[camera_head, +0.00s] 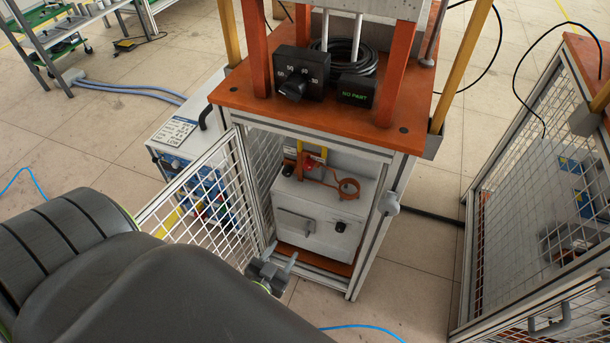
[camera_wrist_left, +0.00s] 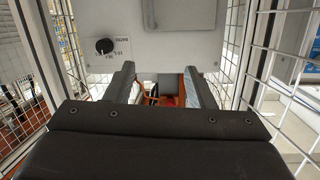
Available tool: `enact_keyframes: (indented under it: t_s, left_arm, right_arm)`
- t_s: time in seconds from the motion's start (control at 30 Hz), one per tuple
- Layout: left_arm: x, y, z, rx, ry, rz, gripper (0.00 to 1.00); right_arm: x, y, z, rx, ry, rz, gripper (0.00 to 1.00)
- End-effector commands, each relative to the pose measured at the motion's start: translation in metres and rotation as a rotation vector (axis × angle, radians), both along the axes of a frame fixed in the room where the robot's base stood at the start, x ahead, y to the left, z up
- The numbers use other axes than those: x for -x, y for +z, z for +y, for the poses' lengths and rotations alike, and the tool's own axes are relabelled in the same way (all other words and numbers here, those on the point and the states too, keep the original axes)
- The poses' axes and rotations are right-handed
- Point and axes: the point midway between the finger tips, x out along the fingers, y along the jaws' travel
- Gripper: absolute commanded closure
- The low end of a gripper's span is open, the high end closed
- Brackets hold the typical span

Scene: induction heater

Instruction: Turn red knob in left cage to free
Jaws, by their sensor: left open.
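The left cage (camera_head: 240,180) has an orange top, and its mesh door (camera_head: 205,195) stands open to the left. Inside, a white heater box (camera_head: 315,222) carries a copper coil (camera_head: 348,188). A small red part (camera_head: 312,161), which looks like the red knob, sits behind the coil by a yellow strip. My left gripper (camera_head: 280,260) is open and empty at the cage's lower front, before the box. In the left wrist view my left gripper (camera_wrist_left: 158,76) points inward; a red-orange patch (camera_wrist_left: 169,100) shows between its fingers, too small to identify. My right gripper is out of view.
A black dial (camera_head: 292,88) and a display reading "NO PART" (camera_head: 356,92) stand on the cage top. Cage posts and mesh (camera_wrist_left: 255,60) flank the gripper. A second cage (camera_head: 540,200) stands right.

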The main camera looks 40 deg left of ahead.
Motion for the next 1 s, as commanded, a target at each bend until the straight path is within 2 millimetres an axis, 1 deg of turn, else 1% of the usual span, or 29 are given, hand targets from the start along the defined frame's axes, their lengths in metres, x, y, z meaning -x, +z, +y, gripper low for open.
enact_keyframes:
  t_s: [0.03, 0.13, 0.2, 0.3, 0.4, 0.5, 0.57, 0.67, 0.77, 1.0]
  left_arm:
    - [-0.008, -0.004, 0.0, -0.013, 0.007, -0.082, 0.51]
    - [-0.017, 0.017, 0.001, -0.038, 0.023, -0.234, 0.51]
    - [-0.02, 0.031, 0.002, -0.055, 0.036, -0.327, 0.51]
    - [-0.02, 0.049, 0.004, -0.074, 0.053, -0.437, 0.51]
    - [-0.019, 0.063, 0.004, -0.089, 0.067, -0.513, 0.51]
    - [-0.018, 0.072, 0.005, -0.097, 0.075, -0.556, 0.51]
    - [-0.019, 0.076, 0.006, -0.098, 0.078, -0.568, 0.51]
    - [-0.026, 0.081, 0.007, -0.1, 0.078, -0.576, 0.51]
    - [-0.039, 0.087, 0.01, -0.101, 0.076, -0.575, 0.51]
    - [-0.086, 0.107, 0.021, -0.1, 0.075, -0.575, 0.51]
  right_arm:
    - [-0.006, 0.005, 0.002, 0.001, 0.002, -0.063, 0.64]
    - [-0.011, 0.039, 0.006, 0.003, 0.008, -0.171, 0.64]
    - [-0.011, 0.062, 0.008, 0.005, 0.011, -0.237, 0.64]
    - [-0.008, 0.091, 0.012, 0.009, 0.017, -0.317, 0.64]
    - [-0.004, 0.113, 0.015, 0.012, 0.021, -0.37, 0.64]
    - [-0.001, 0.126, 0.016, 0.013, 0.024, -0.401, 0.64]
    - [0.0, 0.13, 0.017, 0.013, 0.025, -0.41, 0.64]
    - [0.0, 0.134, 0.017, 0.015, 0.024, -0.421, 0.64]
    - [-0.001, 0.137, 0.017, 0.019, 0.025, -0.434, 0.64]
    - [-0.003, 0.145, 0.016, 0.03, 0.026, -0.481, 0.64]
